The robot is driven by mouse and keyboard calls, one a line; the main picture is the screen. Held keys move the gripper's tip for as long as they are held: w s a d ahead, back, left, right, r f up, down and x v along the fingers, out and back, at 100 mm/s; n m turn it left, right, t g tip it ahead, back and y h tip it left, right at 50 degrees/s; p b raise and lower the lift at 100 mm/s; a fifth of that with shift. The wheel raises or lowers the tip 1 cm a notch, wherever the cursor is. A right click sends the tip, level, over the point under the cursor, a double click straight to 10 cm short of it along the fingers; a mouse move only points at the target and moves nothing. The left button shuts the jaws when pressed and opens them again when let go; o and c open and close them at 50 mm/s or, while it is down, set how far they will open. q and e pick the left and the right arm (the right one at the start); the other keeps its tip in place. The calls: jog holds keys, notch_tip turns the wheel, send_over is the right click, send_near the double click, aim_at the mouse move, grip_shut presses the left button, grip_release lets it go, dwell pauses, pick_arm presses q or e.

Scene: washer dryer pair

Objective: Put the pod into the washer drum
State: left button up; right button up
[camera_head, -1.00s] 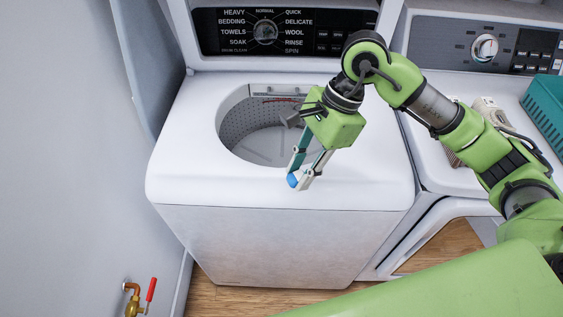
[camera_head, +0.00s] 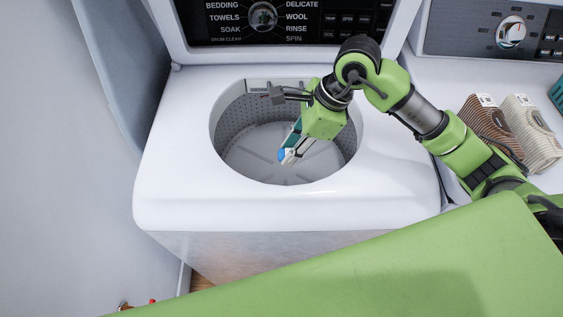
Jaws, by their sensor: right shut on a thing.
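The pod (camera_head: 283,155) is a small blue and white thing at the tips of my right gripper (camera_head: 288,158). The gripper is shut on it and points down. In the head view they show over the open washer drum (camera_head: 240,150), a grey perforated tub in the top of the white washer (camera_head: 170,185). The pod's height against the drum rim is hard to tell. My right arm comes in from the right. My left gripper is not in view.
The raised lid frame and control panel (camera_head: 330,25) stand behind the drum. A dryer (camera_head: 455,85) is at the right, with folded brown and beige cloths (camera_head: 495,120) on top and a teal basket (camera_head: 557,92) at the edge. A grey wall is on the left.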

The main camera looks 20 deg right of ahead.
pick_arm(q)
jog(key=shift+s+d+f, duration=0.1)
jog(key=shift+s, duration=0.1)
pick_arm(e)
notch_tip(320, 180, down, 14)
jog(key=shift+w, duration=0.15)
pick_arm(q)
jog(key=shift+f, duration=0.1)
pick_arm(e)
jog(key=shift+f, duration=0.1)
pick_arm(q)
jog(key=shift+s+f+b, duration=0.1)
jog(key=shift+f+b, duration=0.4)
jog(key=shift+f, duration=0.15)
pick_arm(e)
jog(key=shift+f, duration=0.55)
jog(key=o, duration=0.9)
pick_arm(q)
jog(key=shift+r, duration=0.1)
pick_arm(e)
jog(key=shift+r, duration=0.1)
